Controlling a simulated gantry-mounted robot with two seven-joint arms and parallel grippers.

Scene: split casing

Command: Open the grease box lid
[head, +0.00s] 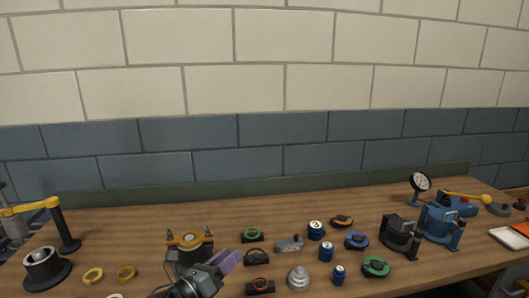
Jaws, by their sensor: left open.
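I cannot pick out the grease box or its lid for certain among the parts on the bench. My left gripper (222,263) is at the front, left of centre, in front of a dark casing with a brass-coloured top (189,239). It is dark grey with purplish tips pointing up and right. It is open, and I see nothing held in it. It hides the lower part of the casing. My right gripper does not show.
The wooden bench (330,201) carries several rings, blue cylinders and black blocks at its middle. Blue and black housings (440,221) and a dial gauge (420,182) stand at right, near a white tray (508,239). A black post with a yellow arm (63,225) stands at left.

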